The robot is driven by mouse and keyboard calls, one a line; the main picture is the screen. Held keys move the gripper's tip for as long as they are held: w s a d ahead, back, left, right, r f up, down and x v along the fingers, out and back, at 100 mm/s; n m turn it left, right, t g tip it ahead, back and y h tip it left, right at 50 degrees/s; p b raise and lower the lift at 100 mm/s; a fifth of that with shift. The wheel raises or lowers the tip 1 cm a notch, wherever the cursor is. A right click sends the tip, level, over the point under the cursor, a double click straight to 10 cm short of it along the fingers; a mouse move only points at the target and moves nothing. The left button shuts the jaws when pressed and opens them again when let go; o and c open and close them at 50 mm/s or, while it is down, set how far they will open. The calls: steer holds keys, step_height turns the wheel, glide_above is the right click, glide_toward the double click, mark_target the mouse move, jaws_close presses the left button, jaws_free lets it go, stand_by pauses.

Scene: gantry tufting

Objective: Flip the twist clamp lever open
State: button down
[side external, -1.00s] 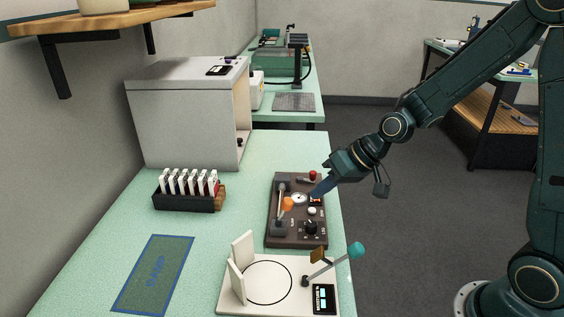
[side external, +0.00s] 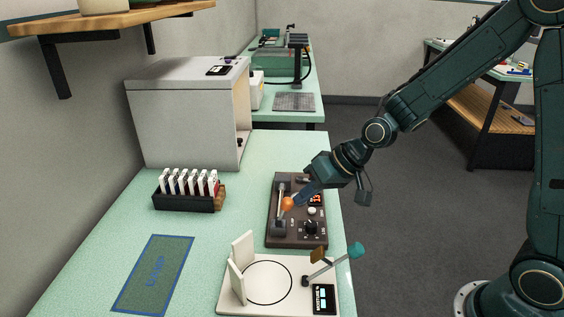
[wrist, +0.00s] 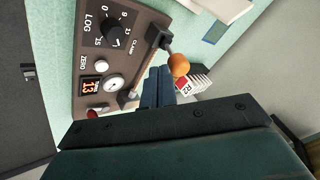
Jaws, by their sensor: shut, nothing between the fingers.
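The clamp lever ends in an orange ball knob (side external: 288,204) and sits on the left part of a dark brown control panel (side external: 298,240). In the wrist view the orange knob (wrist: 179,64) is just right of the finger ends, near the word CLAMP. My gripper (side external: 297,203) is shut and empty, reaching in low from the right with its tips close beside the knob. The blue fingers (wrist: 158,80) partly cover the lever's bar and the panel edge in the wrist view. I cannot tell whether they touch the knob.
The panel also carries a black LOG dial (wrist: 113,34), a white ZERO button (wrist: 101,65), a gauge (wrist: 113,83) and a lit display (wrist: 91,88). A white plate with a teal-knobbed lever (side external: 356,250) stands nearer the camera. A black rack (side external: 184,203) of white tags stands left.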

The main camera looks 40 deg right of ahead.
steer(key=shift+w+a+r+g+h, duration=0.3)
steer(key=shift+a+r+g+h, duration=0.05)
steer(key=shift+g+h, duration=0.05)
stand_by(0.6)
steer(key=w+a+g+h, duration=0.1)
steer(key=w+a+r+g+h, duration=0.1)
steer(key=g+h, duration=0.1)
steer(key=shift+w+a+r, duration=0.1)
steer(key=shift+w+a, duration=0.1)
stand_by(0.4)
steer(key=shift+r, duration=0.25)
steer(key=shift+r, duration=0.6)
stand_by(0.3)
